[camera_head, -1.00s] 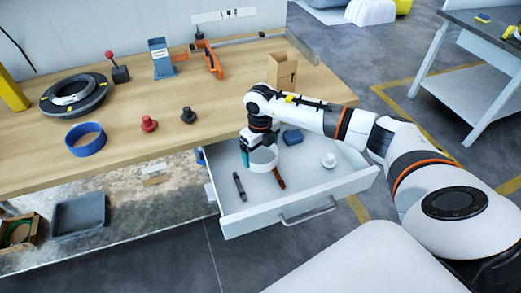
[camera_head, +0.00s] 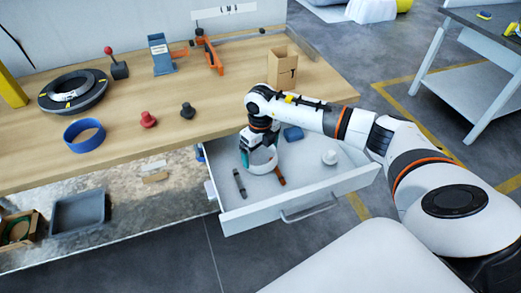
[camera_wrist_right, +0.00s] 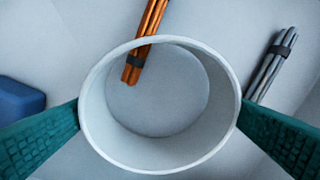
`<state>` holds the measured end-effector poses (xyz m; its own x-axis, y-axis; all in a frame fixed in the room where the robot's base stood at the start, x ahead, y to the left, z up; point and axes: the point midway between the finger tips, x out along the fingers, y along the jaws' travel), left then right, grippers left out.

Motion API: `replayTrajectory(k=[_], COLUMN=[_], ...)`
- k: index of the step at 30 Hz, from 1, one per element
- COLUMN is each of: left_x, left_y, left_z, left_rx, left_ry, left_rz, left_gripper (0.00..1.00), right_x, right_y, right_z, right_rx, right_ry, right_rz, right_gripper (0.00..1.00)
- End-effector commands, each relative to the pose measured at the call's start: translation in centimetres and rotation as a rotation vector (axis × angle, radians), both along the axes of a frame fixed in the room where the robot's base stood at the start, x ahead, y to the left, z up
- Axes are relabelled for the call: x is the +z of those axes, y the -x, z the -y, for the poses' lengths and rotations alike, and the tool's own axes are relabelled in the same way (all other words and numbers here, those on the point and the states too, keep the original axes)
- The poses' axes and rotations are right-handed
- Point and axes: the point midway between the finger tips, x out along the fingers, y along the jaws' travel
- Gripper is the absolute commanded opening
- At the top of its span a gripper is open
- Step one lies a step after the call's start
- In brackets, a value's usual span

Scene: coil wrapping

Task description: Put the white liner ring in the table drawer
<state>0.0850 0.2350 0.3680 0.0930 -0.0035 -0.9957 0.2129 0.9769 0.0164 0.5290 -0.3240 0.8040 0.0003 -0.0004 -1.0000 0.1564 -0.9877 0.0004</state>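The white liner ring (camera_head: 262,161) is inside the open table drawer (camera_head: 285,207), near its middle. My right gripper (camera_head: 258,150) reaches down into the drawer with a teal finger on the ring's outer side. In the right wrist view the ring (camera_wrist_right: 92,125) sits between the two teal fingers (camera_wrist_right: 160,115), which appear to touch its outer wall on both sides. I cannot tell whether the ring's bottom rests on the drawer floor. My left gripper is not in view.
The drawer also holds orange rods (camera_head: 280,177), grey rods (camera_head: 239,184), a blue block (camera_head: 293,133) and a white knob-like part (camera_head: 329,157). On the table stand a blue ring (camera_head: 84,135), a black coil (camera_head: 74,92) and a cardboard box (camera_head: 283,68).

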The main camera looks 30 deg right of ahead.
Motion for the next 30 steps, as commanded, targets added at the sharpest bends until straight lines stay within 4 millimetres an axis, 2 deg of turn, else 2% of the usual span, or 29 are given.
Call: replayTrajectory(k=[4, 7, 8, 15, 21, 25, 30], left_x=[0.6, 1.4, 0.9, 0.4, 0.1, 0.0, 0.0], left_y=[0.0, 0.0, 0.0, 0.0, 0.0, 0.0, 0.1], left_z=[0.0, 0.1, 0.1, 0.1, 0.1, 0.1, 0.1], left_rx=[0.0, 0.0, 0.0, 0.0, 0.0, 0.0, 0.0], left_ry=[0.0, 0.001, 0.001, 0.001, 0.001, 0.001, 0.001], left_rz=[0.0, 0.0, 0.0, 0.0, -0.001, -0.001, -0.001], left_gripper=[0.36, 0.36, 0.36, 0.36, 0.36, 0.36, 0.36], right_x=[0.7, 2.0, 2.2, 7.6, 11.3, 12.7, 13.2], right_y=[0.0, 0.0, -0.1, -0.1, -0.1, 0.0, 0.0], right_z=[0.0, 0.0, 0.0, 0.0, 0.0, 0.0, 0.0], right_rx=[0.0, 0.001, 0.001, 0.001, 0.0, 0.0, 0.0], right_ry=[0.0, 0.0, -0.001, 0.0, 0.0, 0.0, 0.0], right_rz=[0.001, 0.002, 0.004, 0.006, 0.004, 0.002, 0.001], right_gripper=[1.0, 1.0, 1.0, 1.0, 1.0, 1.0, 1.0])
